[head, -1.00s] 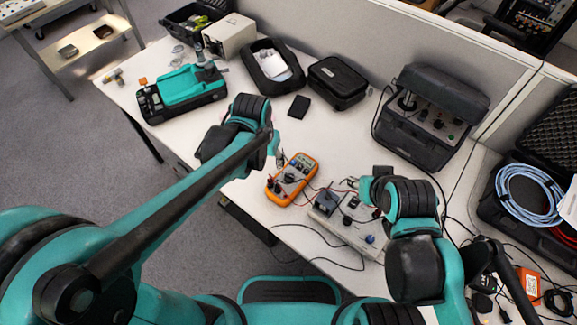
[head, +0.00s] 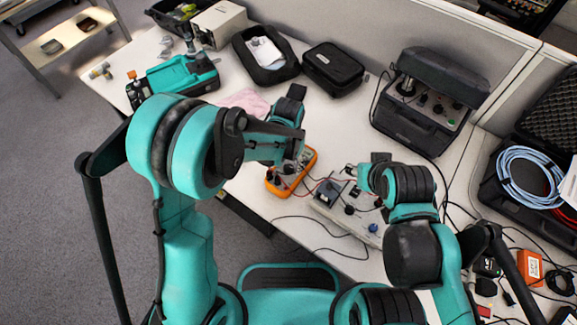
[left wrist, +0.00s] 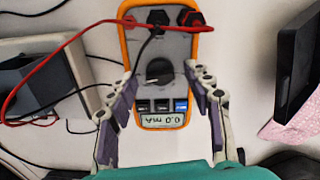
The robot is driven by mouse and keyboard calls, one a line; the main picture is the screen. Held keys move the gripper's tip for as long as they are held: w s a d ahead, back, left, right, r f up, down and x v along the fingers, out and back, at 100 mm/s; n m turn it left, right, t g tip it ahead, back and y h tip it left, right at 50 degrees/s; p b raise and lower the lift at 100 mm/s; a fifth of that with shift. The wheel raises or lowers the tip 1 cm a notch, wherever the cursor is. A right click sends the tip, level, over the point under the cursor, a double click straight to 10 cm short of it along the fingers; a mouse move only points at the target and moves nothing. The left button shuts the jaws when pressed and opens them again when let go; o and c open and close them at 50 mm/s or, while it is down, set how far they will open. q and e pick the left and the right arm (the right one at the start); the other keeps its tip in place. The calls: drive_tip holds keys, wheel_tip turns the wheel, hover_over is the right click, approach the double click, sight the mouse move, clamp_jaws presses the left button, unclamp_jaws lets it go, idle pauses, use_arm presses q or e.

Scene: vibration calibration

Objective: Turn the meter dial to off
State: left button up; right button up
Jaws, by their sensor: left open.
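The orange multimeter (head: 306,160) lies on the white table, partly hidden by my left gripper in the head view. My left gripper (head: 290,168) is over the meter. In the left wrist view its fingers (left wrist: 160,88) are open, one on each side of the meter, with the dial between them. My right gripper (head: 348,172) is near the grey control box; its jaw state is too small to tell.
A grey control box (head: 335,214) with knobs stands right of the meter, joined by red and black leads (left wrist: 62,70). A black instrument case (head: 425,105), a small black case (head: 333,68) and a pink cloth (head: 246,101) lie behind.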

use_arm(q)
drive_tip(key=shift+f, duration=0.35)
drive_tip(key=c, duration=1.2)
drive_tip(key=shift+o, duration=0.2)
drive_tip(key=n, duration=0.3)
drive_tip(key=shift+n+b, duration=0.35)
drive_tip(key=shift+n, duration=0.05)
drive_tip(key=shift+d+n, duration=0.1)
drive_tip(key=shift+n, duration=1.8)
